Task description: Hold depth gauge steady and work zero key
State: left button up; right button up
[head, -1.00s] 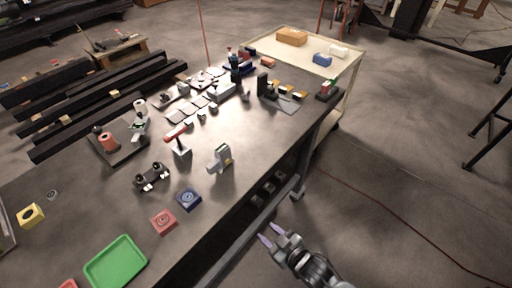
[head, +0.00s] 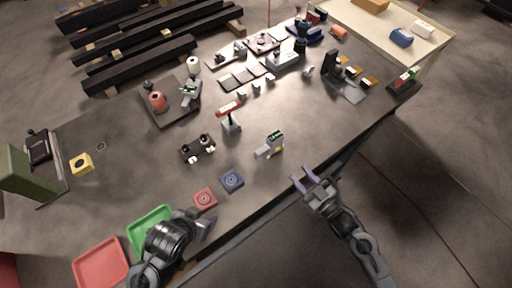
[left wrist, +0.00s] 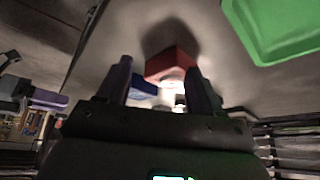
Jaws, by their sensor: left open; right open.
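A small grey device with a green display (head: 270,146), which looks like the depth gauge, stands upright on the table near its front edge. Its zero key is too small to make out. My right gripper (head: 303,177) is open and empty, just right of and in front of the gauge, apart from it, by the front edge. My left gripper (head: 208,228) is low at the front edge beside the green tray, left of the gauge. In the left wrist view its two fingers (left wrist: 160,90) are apart, with nothing held between them.
A red block (head: 205,198) and a blue block (head: 232,180) lie between my left gripper and the gauge. A green tray (head: 139,237) and a red tray (head: 101,264) are at the left. A red-topped stand (head: 230,117) is behind the gauge.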

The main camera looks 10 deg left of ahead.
aim_at(276, 138)
pick_arm(q)
jog(key=w+d+r+t+h, duration=0.1)
jog(key=w+d, duration=0.1)
jog(key=w, duration=0.2)
jog(key=w+d+r+m+t, duration=0.1)
jog(key=w+d, duration=0.1)
jog(key=w, duration=0.1)
jog(key=w+d+r+m+t+h, duration=0.1)
jog(key=w+d, duration=0.1)
jog(key=w, duration=0.2)
jog(key=shift+w+d+t+h, duration=0.3)
jog(key=shift+d+t, duration=0.05)
jog(key=shift+t, duration=0.05)
pick_arm(e)
jog(key=shift+w, duration=0.1)
pick_arm(q)
jog(key=w+d+m+h, duration=0.1)
jog(key=w+d+h, duration=0.1)
jog(key=w+d, duration=0.2)
jog(key=w+d+m+h, duration=0.2)
jog(key=w+d, duration=0.2)
jog(key=w, duration=0.3)
jog(key=w+d+f+m+h, duration=0.1)
jog(key=w+d+h, duration=0.1)
jog(key=w+d, duration=0.2)
jog(key=shift+w+d+m, duration=0.3)
jog(key=shift+w+d, duration=0.05)
jog(key=shift+w, duration=0.35)
